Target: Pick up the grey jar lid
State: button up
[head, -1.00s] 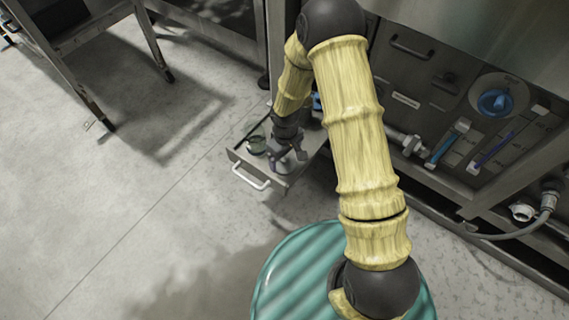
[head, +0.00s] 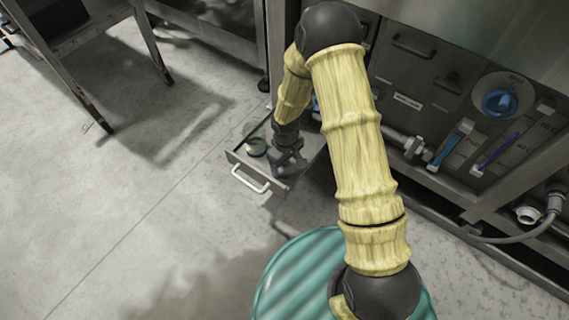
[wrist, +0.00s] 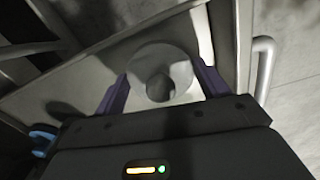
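In the head view my gripper (head: 288,164) is low inside the drawer (head: 252,171) and hides the lid.
A greenish glass jar (head: 256,146) stands in the drawer left of my gripper. The drawer's white handle (head: 250,179) sticks out in front. The machine's panel with a blue dial (head: 499,102) is at right. Open floor lies left.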

notch_tip(320, 180, up, 10)
jog(key=p, duration=0.5)
jog(key=shift+p, duration=0.35)
jog(key=w+d+r+m+p, duration=0.2)
jog(key=d+r+m+p, duration=0.1)
jog(key=d+r+m, duration=0.1)
jog(key=w+d+r+m+p, duration=0.2)
jog(key=d+r+m+p, duration=0.2)
jog(key=d+r, duration=0.3)
jog(key=shift+w+d+m, duration=0.25)
jog(key=shift+d+m, duration=0.05)
jog(key=shift+d, duration=0.85)
jog(key=shift+w, duration=0.1)
